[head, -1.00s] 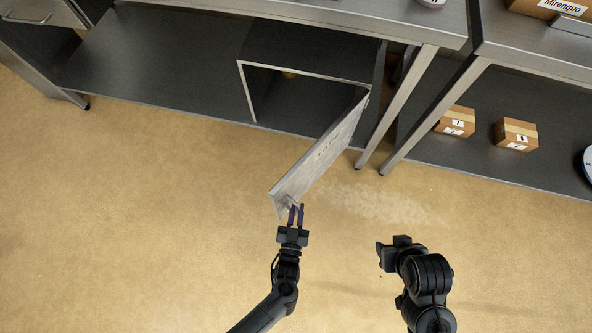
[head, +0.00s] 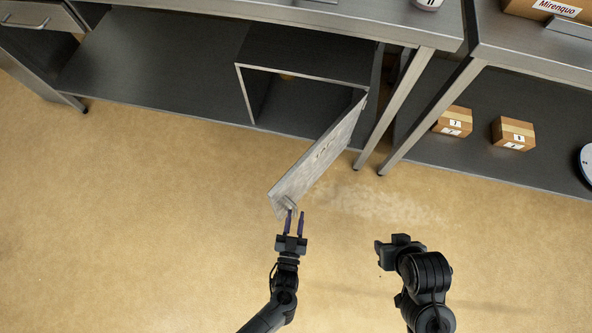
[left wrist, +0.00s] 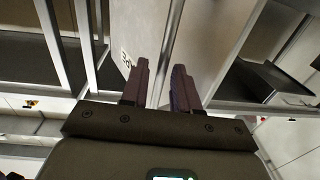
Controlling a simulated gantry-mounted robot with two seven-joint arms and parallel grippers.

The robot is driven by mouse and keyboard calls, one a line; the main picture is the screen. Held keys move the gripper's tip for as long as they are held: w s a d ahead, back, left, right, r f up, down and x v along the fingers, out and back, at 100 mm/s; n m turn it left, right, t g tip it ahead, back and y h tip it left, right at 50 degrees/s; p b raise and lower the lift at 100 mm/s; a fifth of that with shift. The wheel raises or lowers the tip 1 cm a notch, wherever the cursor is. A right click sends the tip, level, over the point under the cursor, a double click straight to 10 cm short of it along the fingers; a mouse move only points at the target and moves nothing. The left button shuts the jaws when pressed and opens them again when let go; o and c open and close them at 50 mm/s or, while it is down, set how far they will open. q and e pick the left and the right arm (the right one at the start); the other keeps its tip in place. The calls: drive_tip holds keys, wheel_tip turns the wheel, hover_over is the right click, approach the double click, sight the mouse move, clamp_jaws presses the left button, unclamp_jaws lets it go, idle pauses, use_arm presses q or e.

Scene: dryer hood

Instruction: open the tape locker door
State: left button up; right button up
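The tape locker (head: 305,52) is a dark metal box on the lower shelf. Its grey door (head: 322,158) stands swung well out from the opening, hinged at the right side, with partly legible lettering on its face. A small handle (head: 289,203) is near the door's free edge. My left gripper (head: 295,222) is open, its two fingers pointing at that free edge, just in front of the handle. In the left wrist view the open fingers (left wrist: 161,85) show with the pale door (left wrist: 146,30) beyond them. My right gripper (head: 386,252) is away to the right; its fingers cannot be made out.
A steel table leg (head: 395,110) stands just right of the locker. Small cardboard boxes (head: 453,121) sit on the lower shelf to the right. A small yellowish thing (head: 287,77) shows inside the locker. The tan floor in front is clear.

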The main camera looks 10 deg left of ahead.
use_arm(q)
drive_tip(key=s, duration=0.8)
drive_tip(key=shift+s+p, duration=0.15)
drive_tip(key=shift+p, duration=0.3)
drive_tip(key=shift+c, duration=0.2)
